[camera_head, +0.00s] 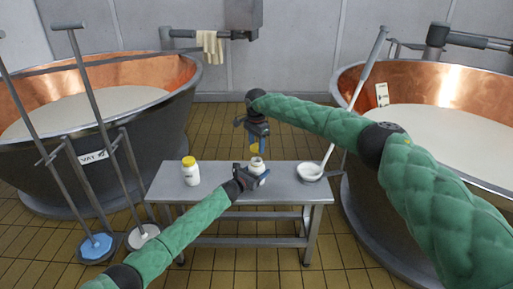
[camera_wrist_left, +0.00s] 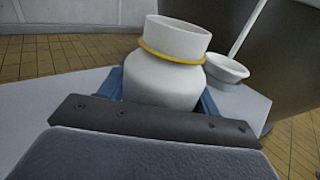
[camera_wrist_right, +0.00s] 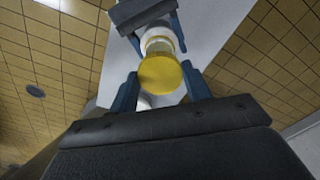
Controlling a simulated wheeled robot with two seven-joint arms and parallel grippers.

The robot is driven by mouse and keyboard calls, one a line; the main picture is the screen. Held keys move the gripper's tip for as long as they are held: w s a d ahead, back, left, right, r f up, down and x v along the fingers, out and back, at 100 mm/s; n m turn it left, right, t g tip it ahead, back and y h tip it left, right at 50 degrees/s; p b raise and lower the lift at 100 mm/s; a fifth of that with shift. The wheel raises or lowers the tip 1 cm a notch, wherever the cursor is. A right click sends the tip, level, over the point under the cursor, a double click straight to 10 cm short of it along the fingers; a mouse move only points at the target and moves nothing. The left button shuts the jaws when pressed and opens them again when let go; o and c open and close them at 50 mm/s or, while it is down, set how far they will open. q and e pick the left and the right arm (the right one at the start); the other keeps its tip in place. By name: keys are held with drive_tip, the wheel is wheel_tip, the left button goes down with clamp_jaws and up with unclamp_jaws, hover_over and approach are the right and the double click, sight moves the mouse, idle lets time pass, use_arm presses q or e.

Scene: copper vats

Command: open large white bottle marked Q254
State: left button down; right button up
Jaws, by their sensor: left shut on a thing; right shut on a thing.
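A white bottle (camera_head: 257,163) is near the middle of the metal bench. My left gripper (camera_head: 254,177) is shut around its body. In the left wrist view the bottle (camera_wrist_left: 172,70) has a bare neck with no cap and a thin yellow ring around it. My right gripper (camera_head: 257,141) is above the bottle, shut on a yellow cap (camera_head: 254,148). In the right wrist view the yellow cap (camera_wrist_right: 161,74) is between the fingers, apart from the bottle. A second white bottle with a yellow cap (camera_head: 190,170) stands at the bench's left. No Q254 mark is readable on either bottle.
Copper vats (camera_head: 125,92) stand at both sides. Long-handled tools (camera_head: 97,247) stand at left.

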use_arm(q)
drive_tip(key=shift+c, duration=1.3)
unclamp_jaws()
